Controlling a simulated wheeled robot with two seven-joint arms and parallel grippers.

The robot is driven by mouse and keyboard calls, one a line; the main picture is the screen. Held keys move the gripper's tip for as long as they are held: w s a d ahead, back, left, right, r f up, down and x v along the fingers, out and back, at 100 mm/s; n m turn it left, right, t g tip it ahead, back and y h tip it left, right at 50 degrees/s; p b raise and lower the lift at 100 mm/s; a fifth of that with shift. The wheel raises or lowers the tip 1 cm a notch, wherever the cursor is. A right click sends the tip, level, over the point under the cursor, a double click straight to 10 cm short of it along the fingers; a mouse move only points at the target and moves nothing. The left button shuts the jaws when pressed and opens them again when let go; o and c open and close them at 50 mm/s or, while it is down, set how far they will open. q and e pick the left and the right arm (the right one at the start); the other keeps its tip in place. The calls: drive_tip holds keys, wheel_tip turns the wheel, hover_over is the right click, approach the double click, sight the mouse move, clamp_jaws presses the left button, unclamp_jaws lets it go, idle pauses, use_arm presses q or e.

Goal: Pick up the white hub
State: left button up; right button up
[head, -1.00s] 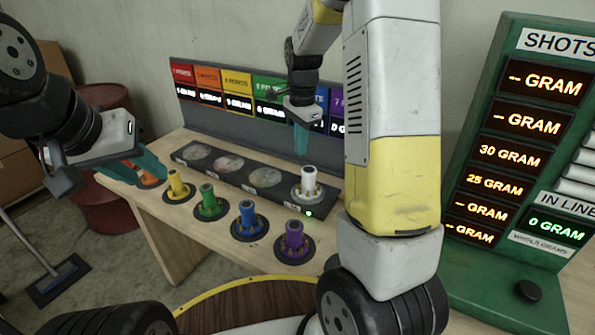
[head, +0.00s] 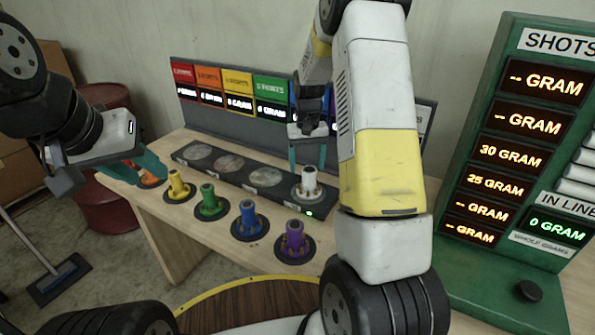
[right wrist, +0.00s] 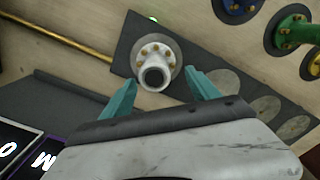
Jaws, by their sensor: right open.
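The white hub (head: 309,182) stands upright on the right end of the dark strip, beside a small green light. In the right wrist view the white hub (right wrist: 154,65) shows its flange, gold bolts and dark bore. My right gripper (head: 307,168) is above and just behind the hub in the head view. In the right wrist view its teal fingers (right wrist: 160,92) are spread wide, one on each side of the hub's tube, with nothing held. My left gripper (head: 140,172) is at the left, by the table's left end near an orange hub; its fingertips are partly unclear.
Yellow (head: 178,186), green (head: 209,204), blue (head: 248,220) and purple (head: 295,241) hubs stand in a row in front of the dark strip (head: 228,172). A coloured label panel (head: 225,110) stands behind. A green display board (head: 500,150) is at the right.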

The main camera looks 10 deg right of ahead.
sight(309, 181)
drive_tip(key=f, duration=0.7)
drive_tip(key=shift+s+d+f, duration=0.15)
drive_tip(key=shift+s+d, duration=0.05)
drive_tip(key=shift+d, duration=0.2)
drive_tip(key=shift+c, duration=0.2)
clamp_jaws()
